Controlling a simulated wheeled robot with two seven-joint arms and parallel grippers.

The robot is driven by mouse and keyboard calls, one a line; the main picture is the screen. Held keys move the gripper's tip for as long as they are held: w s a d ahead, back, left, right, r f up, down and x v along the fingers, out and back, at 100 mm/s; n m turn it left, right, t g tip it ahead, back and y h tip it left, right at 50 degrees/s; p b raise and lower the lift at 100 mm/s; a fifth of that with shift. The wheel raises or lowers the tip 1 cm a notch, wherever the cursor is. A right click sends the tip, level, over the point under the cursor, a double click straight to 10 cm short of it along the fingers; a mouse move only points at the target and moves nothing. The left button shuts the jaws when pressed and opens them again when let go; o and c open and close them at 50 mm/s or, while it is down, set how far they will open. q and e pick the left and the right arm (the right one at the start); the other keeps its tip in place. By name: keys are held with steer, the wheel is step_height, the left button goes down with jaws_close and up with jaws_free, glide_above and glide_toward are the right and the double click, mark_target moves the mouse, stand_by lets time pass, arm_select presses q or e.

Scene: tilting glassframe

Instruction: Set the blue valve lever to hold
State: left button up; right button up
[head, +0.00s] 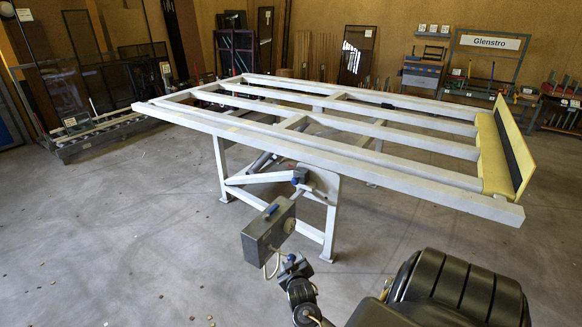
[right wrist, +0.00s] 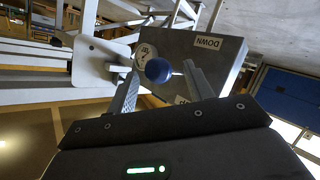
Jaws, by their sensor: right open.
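The grey control box (head: 268,232) stands by the front of the white tilting frame. A blue lever (head: 271,210) shows on it in the head view. In the right wrist view a round blue knob (right wrist: 158,70) on a thin stem appears in front of the grey box (right wrist: 210,55), which carries a DOWN label (right wrist: 207,43). My right gripper (head: 290,262) is below the box in the head view. Its two fingers (right wrist: 160,85) are open, one on each side of the knob in the picture. I cannot tell whether they touch it. My left gripper is out of view.
The white tilting frame (head: 320,118) fills the middle, with a yellow end ledge (head: 495,155) at right. Another blue part (head: 297,181) sits at its side plate (head: 320,184). A cable (head: 268,268) hangs under the box.

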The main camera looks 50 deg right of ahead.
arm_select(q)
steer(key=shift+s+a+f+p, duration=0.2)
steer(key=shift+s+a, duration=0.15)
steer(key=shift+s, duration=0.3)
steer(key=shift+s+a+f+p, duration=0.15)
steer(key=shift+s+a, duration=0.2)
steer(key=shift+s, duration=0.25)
arm_select(e)
steer(key=v, duration=0.6)
steer(key=shift+s+r, duration=0.15)
steer(key=shift+r, duration=0.05)
steer(key=shift+a, duration=0.1)
